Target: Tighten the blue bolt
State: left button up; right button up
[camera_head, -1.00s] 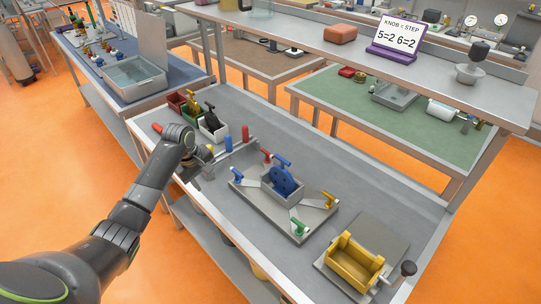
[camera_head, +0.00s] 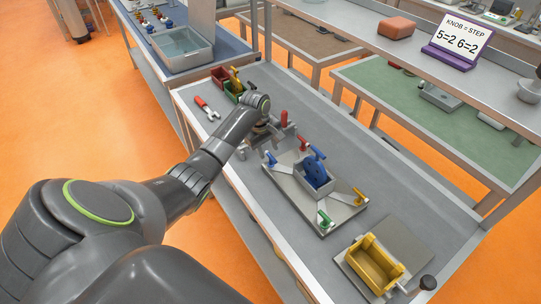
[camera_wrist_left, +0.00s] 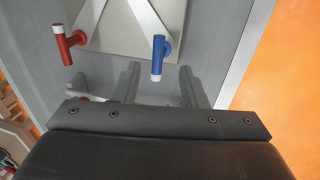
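The blue bolt (camera_head: 270,158) stands at the left corner of a grey plate (camera_head: 330,220). In the left wrist view the blue bolt (camera_wrist_left: 158,57) has a T-shaped head with a pale end, between and just beyond the two finger tips. My left gripper (camera_wrist_left: 160,80) is open and empty, its fingers spread apart. In the head view my left gripper (camera_head: 265,137) is partly hidden by its own wrist, just behind and left of the plate. A red bolt (camera_wrist_left: 66,42) stands at the neighbouring corner. My right gripper is not in view.
A blue wheel (camera_head: 316,172) stands in a grey box at the plate's middle. Yellow (camera_head: 360,197) and green (camera_head: 324,218) bolts stand at other corners. A purple-framed sign (camera_head: 458,42) is on the shelf.

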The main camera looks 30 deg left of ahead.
aim_at(270, 156)
pick_arm(q)
jog(key=shift+w+d+f, duration=0.1)
jog(key=shift+w+f, duration=0.05)
jog(key=shift+f, duration=0.75)
jog(key=shift+w+d+f, duration=0.1)
jog(key=shift+w+f, duration=0.05)
jog(key=shift+f, duration=0.75)
jog(key=shift+w+f, duration=0.15)
jog(key=shift+f, duration=0.75)
grip_shut()
